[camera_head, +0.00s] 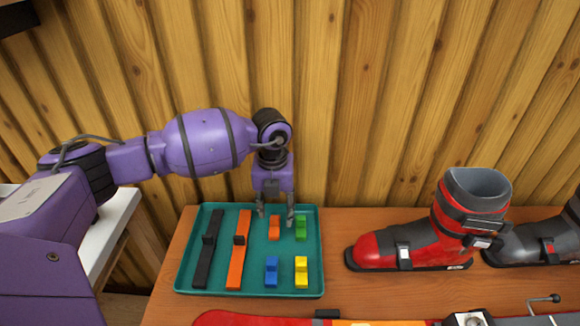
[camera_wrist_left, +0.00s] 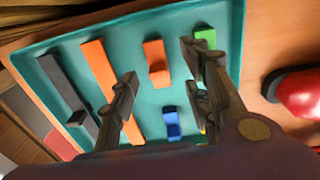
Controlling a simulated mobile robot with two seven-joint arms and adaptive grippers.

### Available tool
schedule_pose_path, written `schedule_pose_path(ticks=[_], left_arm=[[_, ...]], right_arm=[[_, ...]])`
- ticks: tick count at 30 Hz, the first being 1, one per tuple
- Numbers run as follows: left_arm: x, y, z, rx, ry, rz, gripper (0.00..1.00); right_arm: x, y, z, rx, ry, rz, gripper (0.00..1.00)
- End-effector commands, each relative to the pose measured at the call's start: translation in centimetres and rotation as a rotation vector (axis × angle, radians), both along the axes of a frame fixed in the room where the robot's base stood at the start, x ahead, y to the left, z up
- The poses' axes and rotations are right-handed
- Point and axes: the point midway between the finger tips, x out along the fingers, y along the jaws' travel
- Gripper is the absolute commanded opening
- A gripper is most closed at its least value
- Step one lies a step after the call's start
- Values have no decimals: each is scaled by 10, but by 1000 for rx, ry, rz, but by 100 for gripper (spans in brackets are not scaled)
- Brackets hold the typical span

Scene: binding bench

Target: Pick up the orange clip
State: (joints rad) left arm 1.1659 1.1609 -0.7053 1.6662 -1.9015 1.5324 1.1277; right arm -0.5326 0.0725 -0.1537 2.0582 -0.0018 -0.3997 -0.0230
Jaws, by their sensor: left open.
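The small orange clip (camera_head: 274,229) lies on the teal tray (camera_head: 184,262), in the far row, left of the green clip (camera_head: 300,228). My left gripper (camera_head: 276,213) is open and points down over the far part of the tray, close to the orange clip. In the left wrist view, the orange clip (camera_wrist_left: 156,57) shows between the fingers of my open left gripper (camera_wrist_left: 158,85), apart from them. Its fingers partly cover the green clip (camera_wrist_left: 206,37) there. My right gripper is not in view.
The tray also holds a black strap (camera_head: 205,255), an orange strap (camera_head: 236,258), a blue clip (camera_head: 271,271) and a yellow clip (camera_head: 301,272). A red and grey boot (camera_head: 407,244) stands right of the tray on the wooden bench (camera_head: 345,290). A plank wall rises behind.

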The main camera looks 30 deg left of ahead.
Motion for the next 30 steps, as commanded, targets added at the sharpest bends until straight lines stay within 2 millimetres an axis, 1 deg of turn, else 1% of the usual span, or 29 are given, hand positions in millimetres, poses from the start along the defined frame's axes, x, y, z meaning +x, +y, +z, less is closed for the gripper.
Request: schedule_pose_path(ticks=[1, 3, 7, 9, 14, 17, 24, 25, 30], left_arm=[[-3, 1, -9, 1, 6, 0, 44], [-5, 2, -20, 1, 6, 1, 44], [-4, 3, -38, 0, 4, 2, 44], [-4, 3, -42, 1, 4, 1, 44], [-4, 3, -41, 2, 3, 1, 44], [-4, 3, -41, 1, 3, 1, 33], [-4, 3, -41, 1, 3, 1, 2], [-4, 3, -41, 1, 3, 1, 0], [-4, 3, -41, 1, 3, 1, 0]], right_arm=[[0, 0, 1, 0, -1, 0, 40], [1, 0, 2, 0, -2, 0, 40], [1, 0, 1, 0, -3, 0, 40], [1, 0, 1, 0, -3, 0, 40], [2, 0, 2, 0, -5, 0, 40], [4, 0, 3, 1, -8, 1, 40], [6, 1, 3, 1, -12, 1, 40], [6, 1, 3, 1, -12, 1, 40], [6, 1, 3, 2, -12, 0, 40]])
